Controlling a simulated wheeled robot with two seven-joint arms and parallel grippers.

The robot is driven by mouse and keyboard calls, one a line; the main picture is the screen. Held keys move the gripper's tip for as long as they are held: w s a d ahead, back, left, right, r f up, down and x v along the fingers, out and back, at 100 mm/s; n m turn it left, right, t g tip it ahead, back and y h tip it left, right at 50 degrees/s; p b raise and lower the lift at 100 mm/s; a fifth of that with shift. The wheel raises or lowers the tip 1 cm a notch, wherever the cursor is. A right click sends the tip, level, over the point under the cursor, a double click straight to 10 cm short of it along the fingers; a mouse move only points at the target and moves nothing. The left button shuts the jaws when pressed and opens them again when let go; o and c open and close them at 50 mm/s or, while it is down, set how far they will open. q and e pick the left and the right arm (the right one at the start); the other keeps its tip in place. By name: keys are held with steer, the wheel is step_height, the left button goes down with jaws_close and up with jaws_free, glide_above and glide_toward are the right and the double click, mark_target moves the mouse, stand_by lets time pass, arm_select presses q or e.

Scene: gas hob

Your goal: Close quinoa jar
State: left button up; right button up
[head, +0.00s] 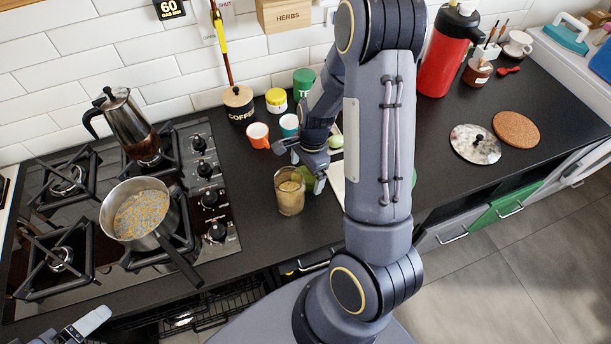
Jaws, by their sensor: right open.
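The quinoa jar (289,193) is a clear glass jar with beige grain in it. It stands upright on the black counter, right of the hob, and I see no lid on it. My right gripper (301,166) is open beside and just above the jar's rim, on its far right side. I cannot tell whether it touches the glass. My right arm hides the counter behind it. My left gripper (86,325) shows only partly at the bottom left edge, below the hob, and its opening is unclear.
A pot (140,215) of food and a moka pot (128,125) stand on the gas hob (225,225). An orange cup (258,135) and a coffee jar (239,103) stand behind the quinoa jar. A speckled round lid (475,144) and a cork mat (516,129) lie at the right.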

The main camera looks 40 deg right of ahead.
mark_target(306, 176)
steer(key=shift+f, duration=0.25)
steer(key=shift+c, duration=0.2)
steer(key=c, duration=1.1)
steer(key=shift+r, duration=0.1)
step_height(306, 176, up, 18)
steer(key=shift+f+p, duration=0.1)
steer(key=shift+p, duration=0.6)
